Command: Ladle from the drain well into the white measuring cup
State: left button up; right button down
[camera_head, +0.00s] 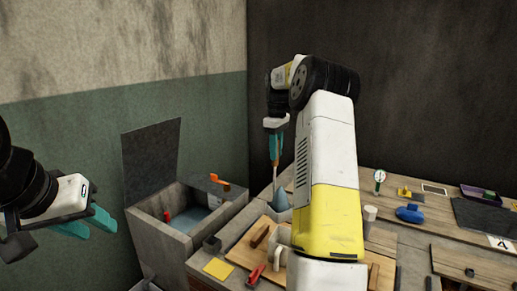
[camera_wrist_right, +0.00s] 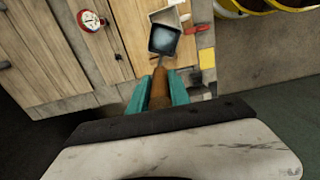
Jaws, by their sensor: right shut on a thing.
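My right gripper (camera_head: 275,150) is shut on the handle of a ladle, which hangs down with its grey metal bowl (camera_head: 279,203) above the wooden board. In the right wrist view the brown handle (camera_wrist_right: 160,88) sits between the teal fingers, and the bowl (camera_wrist_right: 164,39) has a dark bluish inside; I cannot tell whether it holds liquid. A white vessel (camera_head: 280,239), likely the measuring cup, stands just below the bowl, partly hidden by my right arm. The drain well (camera_head: 165,238) is a grey box with raised lid and bluish water. My left gripper (camera_head: 88,224) is open and empty.
A red-handled item (camera_head: 256,273) and a yellow note (camera_head: 218,268) lie near the front edge. An orange item (camera_head: 220,181) is at the well's back rim.

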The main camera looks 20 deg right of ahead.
aim_at(275, 164)
jog(key=shift+f, duration=1.75)
jog(key=s+d+f+t+y, duration=0.1)
jog(key=s+d+f+t, duration=0.2)
jog(key=s+t, duration=0.5)
jog(key=shift+s+d+y, duration=0.2)
jog(key=shift+s+y, duration=0.2)
jog(key=shift+s, duration=3.6)
